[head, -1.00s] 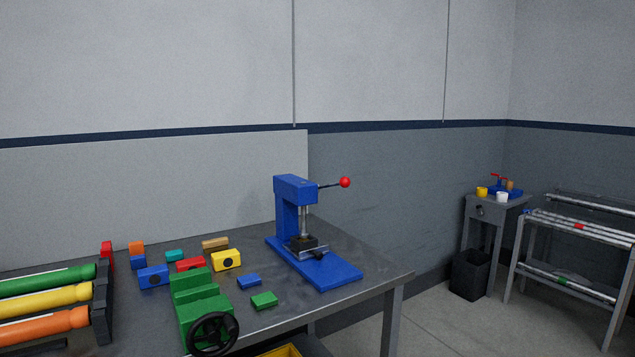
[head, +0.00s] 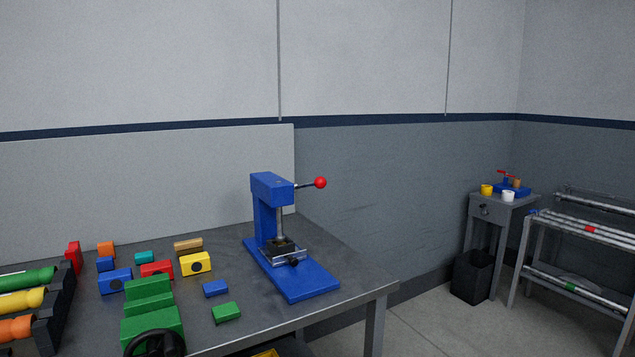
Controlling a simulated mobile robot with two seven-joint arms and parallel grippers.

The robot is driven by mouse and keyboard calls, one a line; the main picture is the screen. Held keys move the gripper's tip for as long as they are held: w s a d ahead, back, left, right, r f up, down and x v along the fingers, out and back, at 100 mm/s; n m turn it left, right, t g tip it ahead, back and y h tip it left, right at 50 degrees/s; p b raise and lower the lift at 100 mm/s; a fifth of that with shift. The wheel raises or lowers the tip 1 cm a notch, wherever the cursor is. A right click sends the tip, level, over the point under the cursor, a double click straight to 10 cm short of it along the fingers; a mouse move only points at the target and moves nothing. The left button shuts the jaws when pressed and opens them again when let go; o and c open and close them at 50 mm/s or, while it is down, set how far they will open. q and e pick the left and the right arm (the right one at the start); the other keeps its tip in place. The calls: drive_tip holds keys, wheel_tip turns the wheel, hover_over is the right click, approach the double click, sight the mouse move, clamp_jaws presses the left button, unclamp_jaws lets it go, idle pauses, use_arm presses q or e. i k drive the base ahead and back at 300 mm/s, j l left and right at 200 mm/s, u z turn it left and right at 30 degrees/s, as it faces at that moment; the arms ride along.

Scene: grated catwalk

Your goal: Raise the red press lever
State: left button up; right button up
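A blue bench press (head: 265,215) stands upright on the grey workbench (head: 345,262), right of the middle of its top. Its lever is a short dark rod that sticks out to the right from the press head, close to level and tilted slightly up. The lever ends in a red ball knob (head: 320,182). Below the head, a silver ram comes down to a dark block on the blue base plate. Neither of my grippers shows in the head view, and nothing touches the lever.
Several coloured blocks and a green vise (head: 152,312) with a black handwheel lie left of the press. Coloured rolls (head: 22,300) sit in a black rack at the far left. A small side table (head: 484,212), a dark bin (head: 473,276) and a pipe rack (head: 585,228) stand at right. Floor between is clear.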

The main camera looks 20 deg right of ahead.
sight(320, 181)
drive_tip(key=i+l+u, duration=0.15)
drive_tip(key=l, duration=0.6)
drive_tip(key=l+u, duration=0.15)
drive_tip(key=l, duration=1.8)
drive_tip(key=i+l+u, duration=0.1)
drive_tip(key=l, duration=1.1)
